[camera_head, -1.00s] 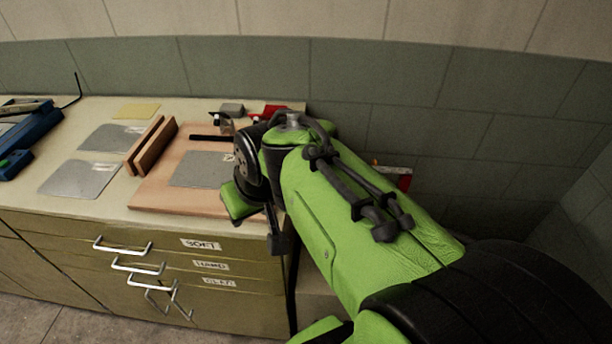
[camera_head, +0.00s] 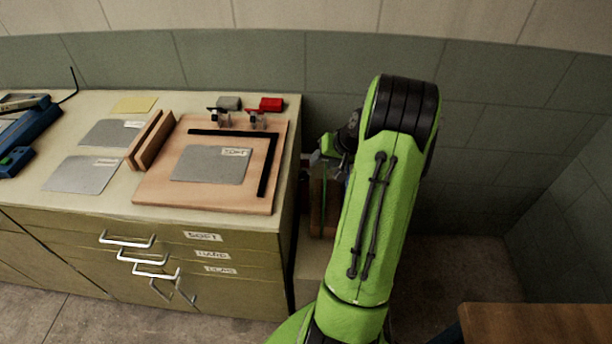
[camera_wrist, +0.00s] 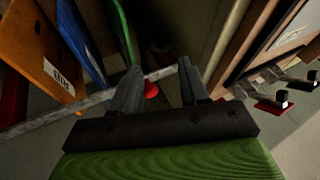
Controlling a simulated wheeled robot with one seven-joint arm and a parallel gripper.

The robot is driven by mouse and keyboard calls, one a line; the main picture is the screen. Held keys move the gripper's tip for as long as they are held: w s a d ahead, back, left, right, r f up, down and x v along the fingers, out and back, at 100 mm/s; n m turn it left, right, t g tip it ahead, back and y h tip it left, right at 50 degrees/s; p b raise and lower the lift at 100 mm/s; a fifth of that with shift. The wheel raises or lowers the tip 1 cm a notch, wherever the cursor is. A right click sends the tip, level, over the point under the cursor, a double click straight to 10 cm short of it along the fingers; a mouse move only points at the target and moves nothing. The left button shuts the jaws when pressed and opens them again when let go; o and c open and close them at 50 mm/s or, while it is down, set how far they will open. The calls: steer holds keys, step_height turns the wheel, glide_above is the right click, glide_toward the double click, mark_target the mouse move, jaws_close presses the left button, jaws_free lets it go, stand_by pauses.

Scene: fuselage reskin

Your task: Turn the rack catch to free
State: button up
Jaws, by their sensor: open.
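In the wrist view, my gripper (camera_wrist: 158,75) is open, with its two dark fingers apart. A small red knob (camera_wrist: 151,89), which may be the rack catch, shows between the fingers, nearer the left one. I cannot tell whether it touches a finger or which way it is turned. A grey metal bar (camera_wrist: 80,109) runs behind the fingers. Orange (camera_wrist: 38,50), blue (camera_wrist: 78,35) and green (camera_wrist: 122,28) panels stand on edge at the left.
The bench (camera_head: 100,205) stands left of my arm, with a wooden board (camera_head: 155,193), a grey sheet (camera_head: 210,166) and a red clamp (camera_head: 270,104) on top. Drawer handles (camera_head: 126,241) stick out in front. A wooden tabletop (camera_head: 540,325) is at the lower right. Floor shows between.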

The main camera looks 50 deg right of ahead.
mark_target(305, 177)
steer(key=b+x, duration=0.2)
steer(key=x, duration=1.1)
steer(key=shift+f, duration=0.2)
steer(key=c, duration=0.7)
steer(key=shift+w+a+r+g+h, duration=0.1)
steer(key=shift+w+g+h, duration=0.05)
steer(key=shift+g+h, duration=0.3)
steer(key=shift+c, duration=0.3)
steer(key=o, duration=0.8)
steer(key=shift+c, duration=0.2)
steer(key=shift+r, duration=0.1)
steer(key=d+p+v, duration=0.1)
steer(key=p+v, duration=0.1)
steer(key=v, duration=1.3)
steer(key=shift+a+r+p, duration=0.35)
steer(key=shift+a+p, duration=0.05)
steer(key=shift+a, duration=0.1)
